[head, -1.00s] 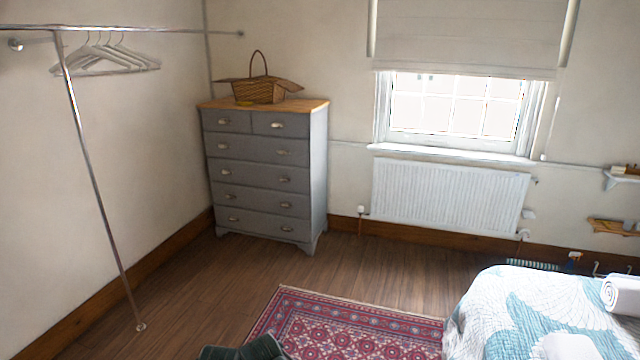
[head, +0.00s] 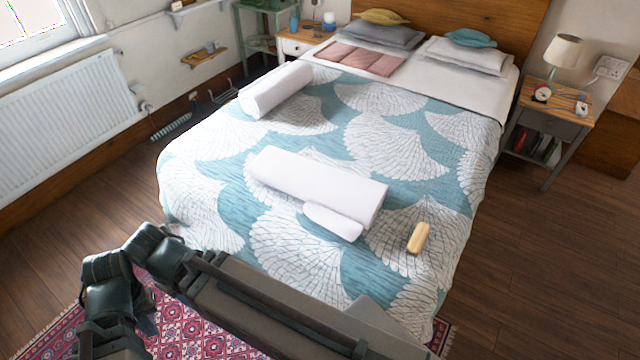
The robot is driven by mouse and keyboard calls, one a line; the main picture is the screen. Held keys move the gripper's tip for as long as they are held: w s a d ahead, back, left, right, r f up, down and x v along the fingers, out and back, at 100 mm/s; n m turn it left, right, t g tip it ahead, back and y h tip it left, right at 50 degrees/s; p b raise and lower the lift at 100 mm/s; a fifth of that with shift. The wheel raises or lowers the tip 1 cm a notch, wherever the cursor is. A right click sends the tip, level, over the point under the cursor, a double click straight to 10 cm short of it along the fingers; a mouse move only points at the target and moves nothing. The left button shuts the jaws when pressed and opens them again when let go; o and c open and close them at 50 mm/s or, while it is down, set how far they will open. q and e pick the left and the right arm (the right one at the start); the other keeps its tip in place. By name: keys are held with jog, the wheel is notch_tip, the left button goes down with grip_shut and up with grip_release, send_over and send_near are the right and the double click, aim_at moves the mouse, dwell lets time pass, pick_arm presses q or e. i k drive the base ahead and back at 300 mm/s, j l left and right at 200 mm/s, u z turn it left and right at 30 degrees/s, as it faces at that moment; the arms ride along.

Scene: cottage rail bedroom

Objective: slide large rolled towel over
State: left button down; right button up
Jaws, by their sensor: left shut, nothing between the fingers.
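A large white rolled towel (head: 315,185) lies across the middle of the patterned bedspread. A smaller white roll (head: 333,222) lies against its near side. Another white rolled towel (head: 276,90) lies near the bed's left edge, towards the pillows. My left arm comes in from the lower left and stretches across the near end of the bed. My left gripper (head: 400,338) is at the bottom of the view, shut and empty, apart from the towels and nearer to me. Its fingertips are hard to make out. My right gripper is not in view.
The bed (head: 215,150) fills the middle. A tan oblong object (head: 418,238) lies right of the large towel. Pillows and a folded pink cloth (head: 360,57) lie at the head. A nightstand with a lamp (head: 562,52) stands right. The bedspread between the rolled towels is clear.

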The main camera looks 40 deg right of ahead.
aim_at(345, 203)
jog(key=i+z, duration=0.2)
jog(key=z, duration=0.3)
jog(key=i+j+z, duration=0.2)
jog(key=z, duration=0.25)
jog(key=i+j+z, duration=0.2)
jog(key=z, duration=0.3)
jog(key=i+j+z, duration=0.15)
jog(key=z, duration=0.35)
jog(key=j, duration=0.1)
